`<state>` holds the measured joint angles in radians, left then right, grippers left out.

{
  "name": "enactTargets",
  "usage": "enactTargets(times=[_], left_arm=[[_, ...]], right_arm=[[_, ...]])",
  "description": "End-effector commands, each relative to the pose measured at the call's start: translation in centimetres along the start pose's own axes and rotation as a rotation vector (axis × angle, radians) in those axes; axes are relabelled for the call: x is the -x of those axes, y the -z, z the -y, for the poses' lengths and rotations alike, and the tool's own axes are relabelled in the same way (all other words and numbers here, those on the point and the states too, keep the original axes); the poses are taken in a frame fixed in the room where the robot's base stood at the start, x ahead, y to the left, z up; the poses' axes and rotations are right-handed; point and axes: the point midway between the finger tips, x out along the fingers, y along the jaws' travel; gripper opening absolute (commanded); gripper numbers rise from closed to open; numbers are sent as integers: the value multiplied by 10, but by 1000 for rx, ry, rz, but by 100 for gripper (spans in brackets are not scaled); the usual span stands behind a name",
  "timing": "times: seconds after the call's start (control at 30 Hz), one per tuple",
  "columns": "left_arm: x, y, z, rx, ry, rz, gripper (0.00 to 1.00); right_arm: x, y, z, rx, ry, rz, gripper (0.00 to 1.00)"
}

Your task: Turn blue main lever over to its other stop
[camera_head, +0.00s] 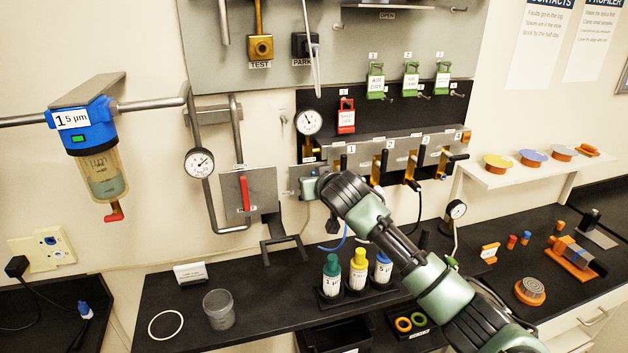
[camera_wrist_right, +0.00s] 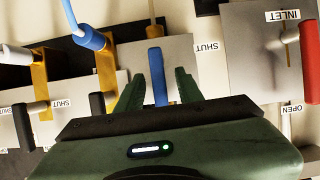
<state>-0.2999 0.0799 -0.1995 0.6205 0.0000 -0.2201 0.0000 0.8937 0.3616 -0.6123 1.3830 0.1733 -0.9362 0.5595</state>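The blue main lever (camera_wrist_right: 157,76) shows in the right wrist view, standing out from a grey plate. A label reading SHUT is printed beside it. My right gripper (camera_wrist_right: 158,88) is open, with one dark green finger on each side of the lever. Gaps show between the lever and both fingers. In the head view my right gripper (camera_head: 309,188) reaches the wall panel from the lower right, and the gripper and wrist hide the lever. My left gripper is not in view.
A red lever (camera_head: 244,193) on its own grey plate is just left of my right gripper. Brass valves with black handles (camera_head: 412,183) stand close on the right. Below are the bench (camera_head: 255,292), capped bottles (camera_head: 357,270) and a glass beaker (camera_head: 218,310).

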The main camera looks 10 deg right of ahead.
Motion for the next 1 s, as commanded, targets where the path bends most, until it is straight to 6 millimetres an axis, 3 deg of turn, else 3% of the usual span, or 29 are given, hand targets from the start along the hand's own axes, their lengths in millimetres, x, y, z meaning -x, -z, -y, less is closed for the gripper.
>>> enactTargets(times=[0.33,0.7,1.0], left_arm=[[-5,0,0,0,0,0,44],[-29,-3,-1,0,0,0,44],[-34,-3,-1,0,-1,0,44]], right_arm=[[7,1,0,-2,1,-5,36],[59,-1,0,-2,2,-6,36],[78,0,0,-1,0,-1,36]])
